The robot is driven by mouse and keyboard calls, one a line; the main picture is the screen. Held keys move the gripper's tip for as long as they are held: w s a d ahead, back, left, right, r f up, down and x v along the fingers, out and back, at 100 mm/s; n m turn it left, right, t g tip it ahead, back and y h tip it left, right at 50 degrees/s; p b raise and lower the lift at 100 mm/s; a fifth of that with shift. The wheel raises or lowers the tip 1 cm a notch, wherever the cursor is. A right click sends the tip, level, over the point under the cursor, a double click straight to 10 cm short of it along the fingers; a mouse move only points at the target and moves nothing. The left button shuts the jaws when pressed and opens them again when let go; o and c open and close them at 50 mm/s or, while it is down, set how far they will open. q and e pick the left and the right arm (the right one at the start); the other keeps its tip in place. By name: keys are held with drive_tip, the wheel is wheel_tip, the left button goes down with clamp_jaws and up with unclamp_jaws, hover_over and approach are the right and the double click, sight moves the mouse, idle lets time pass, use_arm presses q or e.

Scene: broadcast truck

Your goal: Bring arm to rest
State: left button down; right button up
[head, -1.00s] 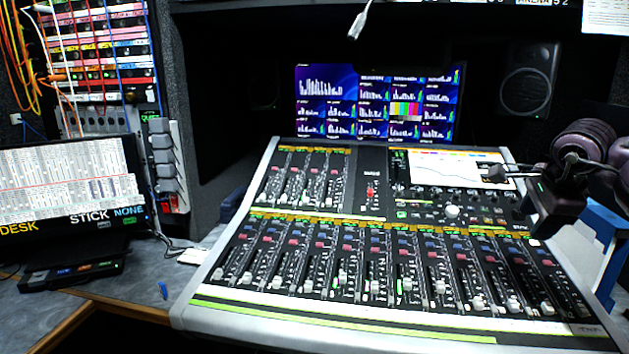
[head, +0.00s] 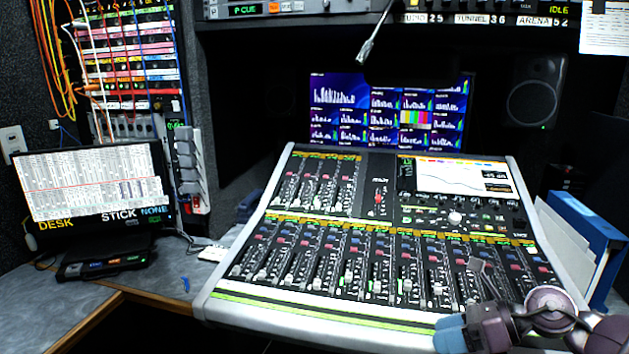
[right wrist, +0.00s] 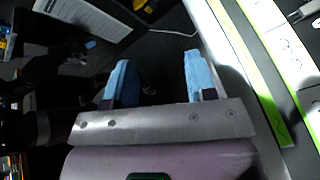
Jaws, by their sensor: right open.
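My right gripper (head: 453,334) shows at the lower right of the head view, in front of the mixing console's front edge near its right end. Its blue fingertips point to the left there. In the right wrist view the two blue fingers (right wrist: 160,78) stand apart with nothing between them, so it is open and empty. The mixing console (head: 300,318) fills the middle of the head view, and its green-striped edge (right wrist: 262,105) runs along the right of the wrist view. My left gripper is not in view.
A laptop-like screen (head: 88,185) and a small black box (head: 105,258) stand on the left desk. Blue and white binders (head: 590,245) stand right of the console. A gooseneck lamp or microphone (head: 372,38) hangs above. Dark floor shows between the fingers in the wrist view.

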drive_tip(key=s+a+m+t+y+p, duration=0.25)
drive_tip(key=s+m+t, duration=0.2)
drive_tip(key=m, duration=0.35)
use_arm(q)
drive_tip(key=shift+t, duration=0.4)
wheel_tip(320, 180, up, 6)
drive_tip(key=p, duration=0.4)
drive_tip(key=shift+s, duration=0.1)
use_arm(e)
drive_tip(key=s+d+f+n+t+h, duration=0.1)
drive_tip(key=s+f+n+h, duration=0.3)
drive_tip(key=s+n, duration=0.4)
drive_tip(key=s+d+f+n+t+h, duration=0.1)
drive_tip(key=s+d+f+n+h, duration=0.2)
drive_tip(key=n, duration=1.2)
drive_tip(key=s+d+f+n+t+h, duration=0.1)
drive_tip(key=s+d+f+n+h, duration=0.1)
drive_tip(key=s+f+n+h, duration=0.5)
drive_tip(key=s+f+n, duration=0.2)
drive_tip(key=s+n, duration=0.3)
drive_tip(key=s, duration=0.2)
drive_tip(key=shift+s+d+f, duration=0.2)
drive_tip(key=shift+d+f, duration=0.15)
drive_tip(key=shift+d, duration=0.05)
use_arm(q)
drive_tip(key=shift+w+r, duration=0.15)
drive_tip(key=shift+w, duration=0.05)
use_arm(e)
drive_tip(key=shift+h, duration=0.25)
